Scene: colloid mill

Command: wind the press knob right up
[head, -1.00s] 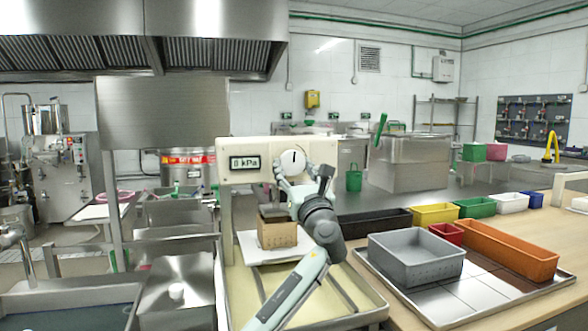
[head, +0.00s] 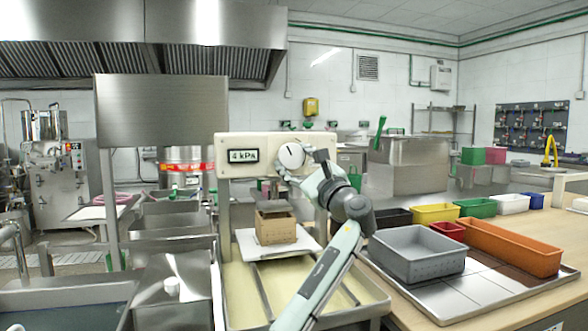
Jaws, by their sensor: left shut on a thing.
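The press knob (head: 291,155) is a round white dial with a dark mark, on the front of the press's cream head panel (head: 318,146). The display (head: 244,156) to its left reads 4 kPa. My left gripper (head: 287,170) is shut on the knob, its fingers at the lower rim, with the wrist to the lower right. Below the panel, a brown perforated mould (head: 276,228) stands on a white board (head: 247,243), with a dark press plate at its top. Whether the plate touches the mould's contents is unclear. My right gripper is out of view.
The board lies over a steel-rimmed tray (head: 372,299). To the right, a grey perforated tub (head: 415,260) stands on a metal tray on the wooden counter, with an orange bin (head: 512,247) and several coloured bins behind. A steel sink unit (head: 170,295) is at left.

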